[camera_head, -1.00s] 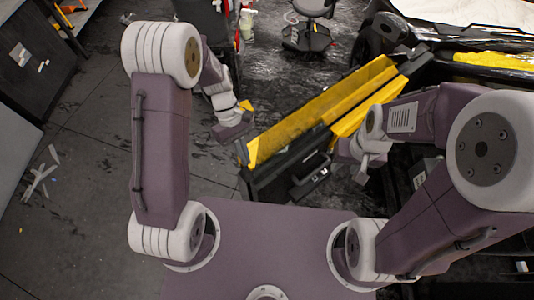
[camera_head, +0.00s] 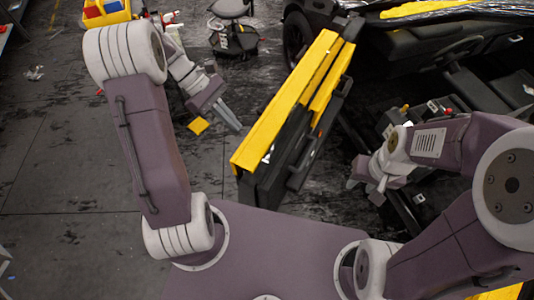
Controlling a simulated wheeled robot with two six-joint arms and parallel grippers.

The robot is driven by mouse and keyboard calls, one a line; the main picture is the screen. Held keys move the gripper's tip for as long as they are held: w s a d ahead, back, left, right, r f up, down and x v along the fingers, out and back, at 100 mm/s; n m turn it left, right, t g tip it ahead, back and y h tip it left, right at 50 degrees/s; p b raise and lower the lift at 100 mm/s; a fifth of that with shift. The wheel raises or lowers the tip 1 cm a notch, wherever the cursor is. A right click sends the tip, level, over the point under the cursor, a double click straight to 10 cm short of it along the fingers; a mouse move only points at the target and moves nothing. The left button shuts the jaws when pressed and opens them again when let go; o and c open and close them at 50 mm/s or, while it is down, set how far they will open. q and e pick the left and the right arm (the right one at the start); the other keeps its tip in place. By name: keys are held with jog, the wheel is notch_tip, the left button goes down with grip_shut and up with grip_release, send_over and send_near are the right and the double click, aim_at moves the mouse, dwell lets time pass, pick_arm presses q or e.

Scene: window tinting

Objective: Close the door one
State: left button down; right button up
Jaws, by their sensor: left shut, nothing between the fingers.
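The open car door (camera_head: 262,185) stands swung out from the dark car, its top edge covered in yellow (camera_head: 285,105). It slants from the front of my base up to the car at the upper middle. My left gripper (camera_head: 236,127) is left of the door, pointing down and right, its fingers together and empty. A gap of floor shows between it and the door in the picture. My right gripper (camera_head: 356,182) is right of the door, near the car's opening. It looks apart from the door; its fingers are too small to tell open or shut.
The car body (camera_head: 400,40) with its open interior fills the upper right. A wheeled chair (camera_head: 234,38) stands at the back, left of the car. A yellow bin (camera_head: 105,12) is at the upper left. The floor at left is mostly clear.

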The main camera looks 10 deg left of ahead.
pick_arm(q)
jog(key=p+x, duration=0.1)
jog(key=x, duration=0.8)
jog(key=shift+s+p, duration=0.1)
jog(key=shift+p, duration=0.25)
jog(key=d, duration=0.1)
jog(key=d+f+p, duration=0.1)
jog(key=d, duration=0.1)
jog(key=s+d, duration=0.1)
jog(key=shift+s+d+f, duration=0.1)
jog(key=shift+d+f, duration=0.05)
jog(key=shift+f, duration=0.15)
